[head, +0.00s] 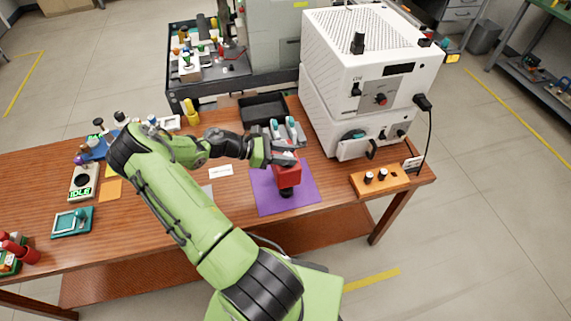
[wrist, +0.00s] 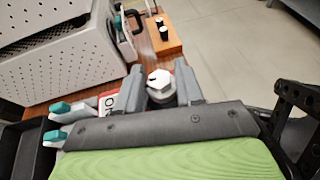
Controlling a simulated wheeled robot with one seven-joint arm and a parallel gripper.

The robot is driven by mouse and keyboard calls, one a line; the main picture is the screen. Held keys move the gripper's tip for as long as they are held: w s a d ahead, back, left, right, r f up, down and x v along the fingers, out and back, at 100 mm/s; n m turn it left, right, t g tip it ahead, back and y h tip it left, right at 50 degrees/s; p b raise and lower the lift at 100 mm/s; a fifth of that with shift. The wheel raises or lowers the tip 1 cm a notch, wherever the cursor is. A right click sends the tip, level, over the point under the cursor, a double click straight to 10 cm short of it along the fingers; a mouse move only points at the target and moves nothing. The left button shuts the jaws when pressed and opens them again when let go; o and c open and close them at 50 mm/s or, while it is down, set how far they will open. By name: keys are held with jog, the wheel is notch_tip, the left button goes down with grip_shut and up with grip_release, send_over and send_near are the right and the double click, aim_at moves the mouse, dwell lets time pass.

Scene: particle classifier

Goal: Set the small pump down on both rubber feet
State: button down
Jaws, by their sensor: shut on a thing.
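The small pump (head: 288,176) looks like a red body with a dark lower end, over the purple mat (head: 305,198). My gripper (head: 284,153) is at its top. In the wrist view the two fingers of my gripper (wrist: 163,88) stand either side of a pale hexagonal cap (wrist: 159,79), shut on the pump, with some red showing behind. The rubber feet cannot be made out, and I cannot tell whether the pump's underside touches the mat.
A white perforated machine (head: 355,85) stands behind and right of the mat. Two teal-tipped pieces (head: 291,127) and a black tray (head: 263,108) are behind my gripper. An orange block with knobs (head: 379,180) is to the right.

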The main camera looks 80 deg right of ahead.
notch_tip(320, 180, down, 4)
jog(key=shift+r, duration=0.1)
jog(key=c, duration=0.7)
grip_release()
jog(key=v, duration=1.2)
jog(key=w+a+r+m+t+y, duration=0.2)
jog(key=w+a+r+t, duration=0.25)
jog(key=a+r, duration=0.35)
jog(key=w+a+r+m+t+y, duration=0.1)
jog(key=w+a+r+t, duration=0.2)
jog(key=a+r+t, duration=0.5)
jog(key=s+a+r+t, duration=0.2)
jog(key=s+a, duration=0.1)
jog(key=a, duration=0.3)
jog(key=s+a+r+t+y, duration=0.1)
jog(key=s+a+r+t, duration=0.1)
jog(key=a, duration=0.5)
jog(key=s+a+r+m+t+y, duration=0.1)
jog(key=s+a+r+t, duration=0.1)
jog(key=a, duration=0.5)
jog(key=shift+s, duration=0.85)
